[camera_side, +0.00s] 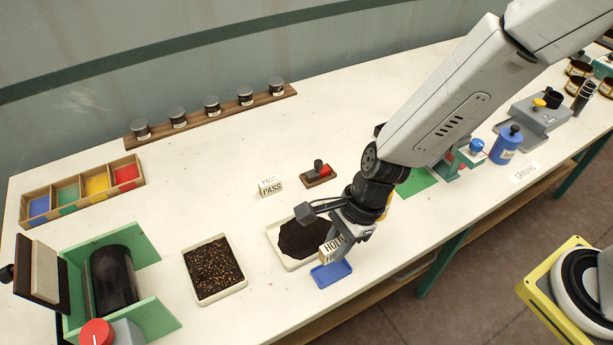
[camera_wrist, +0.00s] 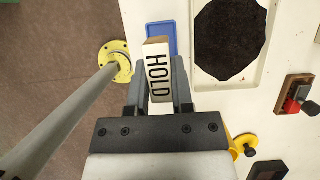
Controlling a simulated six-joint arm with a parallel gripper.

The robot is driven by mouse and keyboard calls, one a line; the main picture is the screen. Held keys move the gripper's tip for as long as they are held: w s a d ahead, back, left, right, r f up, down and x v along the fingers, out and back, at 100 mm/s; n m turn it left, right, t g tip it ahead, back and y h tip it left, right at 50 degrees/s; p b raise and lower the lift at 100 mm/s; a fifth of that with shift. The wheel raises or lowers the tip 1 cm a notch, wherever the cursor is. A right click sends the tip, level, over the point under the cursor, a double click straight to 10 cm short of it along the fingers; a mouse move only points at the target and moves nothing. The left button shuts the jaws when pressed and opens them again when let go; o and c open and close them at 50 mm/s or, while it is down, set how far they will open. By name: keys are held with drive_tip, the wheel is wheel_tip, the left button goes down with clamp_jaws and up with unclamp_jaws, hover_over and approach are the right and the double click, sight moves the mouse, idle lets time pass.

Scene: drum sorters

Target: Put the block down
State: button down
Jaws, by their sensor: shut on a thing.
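A cream block lettered HOLD (camera_side: 328,252) is between the fingers of my gripper (camera_side: 345,238), which is shut on it. The HOLD block also shows in the wrist view (camera_wrist: 157,62), with a finger on each side. A small blue tray (camera_side: 331,274) lies on the table just below the block in the side view. In the wrist view the blue tray (camera_wrist: 162,28) shows past the block's far end, partly hidden by it. I cannot tell whether the block touches the tray. A similar block lettered PASS (camera_side: 271,187) stands on the table, farther back.
Beside the block is a white tray of dark grounds (camera_side: 301,238). A tray of brown beans (camera_side: 214,270) is to its left. The table's front edge is close to the blue tray. Bare tabletop lies around the PASS block.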

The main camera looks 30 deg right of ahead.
sight(329, 275)
drive_tip(key=shift+f, duration=1.5)
drive_tip(key=shift+f, duration=1.75)
drive_tip(key=shift+f, duration=0.2)
drive_tip(key=c, duration=0.5)
unclamp_jaws()
drive_tip(key=shift+f, duration=0.1)
drive_tip(key=shift+s, duration=0.1)
